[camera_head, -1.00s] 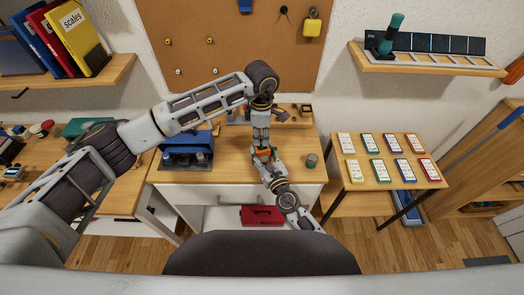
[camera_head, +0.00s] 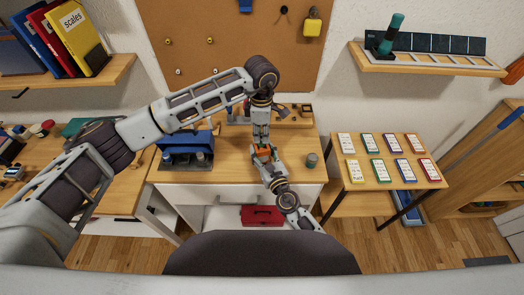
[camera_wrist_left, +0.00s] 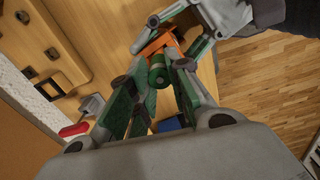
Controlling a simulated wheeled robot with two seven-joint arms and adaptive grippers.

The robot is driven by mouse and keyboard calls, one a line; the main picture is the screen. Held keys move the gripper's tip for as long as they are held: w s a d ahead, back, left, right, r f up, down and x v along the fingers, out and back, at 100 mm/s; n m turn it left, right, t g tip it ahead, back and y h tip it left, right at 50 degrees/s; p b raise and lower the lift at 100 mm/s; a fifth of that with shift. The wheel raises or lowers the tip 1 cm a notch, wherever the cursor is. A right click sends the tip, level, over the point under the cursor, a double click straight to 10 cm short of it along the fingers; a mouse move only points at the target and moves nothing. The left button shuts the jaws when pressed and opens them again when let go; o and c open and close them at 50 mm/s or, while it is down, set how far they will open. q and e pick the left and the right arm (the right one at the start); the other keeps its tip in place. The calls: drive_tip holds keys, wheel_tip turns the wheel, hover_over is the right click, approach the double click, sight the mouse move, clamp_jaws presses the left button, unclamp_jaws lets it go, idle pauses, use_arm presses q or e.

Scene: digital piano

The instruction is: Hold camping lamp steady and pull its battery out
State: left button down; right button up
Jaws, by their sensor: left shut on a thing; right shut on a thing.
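The orange camping lamp (camera_head: 264,154) is held above the desk near the middle of the head view; its orange part also shows in the left wrist view (camera_wrist_left: 155,42). My right gripper (camera_head: 266,158) comes from below and is shut on the lamp. My left gripper (camera_head: 261,145) comes down from above, close against the lamp. In the left wrist view its fingers (camera_wrist_left: 157,88) are shut around a green cylinder, which looks like the battery (camera_wrist_left: 157,72). The cylinder is beside the orange part; whether they still join is unclear. The fingers hide much of both.
A blue machine (camera_head: 186,150) stands on the desk to the left, and a small grey-green cup (camera_head: 311,160) to the right. A wooden rack (camera_head: 293,116) is behind my grippers. A red case (camera_head: 262,215) lies below. Desk surface between machine and grippers is clear.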

use_arm(q)
drive_tip(key=shift+r, duration=0.4)
use_arm(e)
drive_tip(key=shift+f, duration=0.1)
idle(0.4)
use_arm(q)
drive_tip(key=shift+r, duration=2.3)
use_arm(e)
drive_tip(key=o, duration=1.3)
drive_tip(key=shift+c, duration=0.2)
drive_tip(key=shift+s, duration=0.1)
use_arm(q)
drive_tip(key=shift+f, duration=0.25)
use_arm(e)
drive_tip(key=shift+v, duration=2.9)
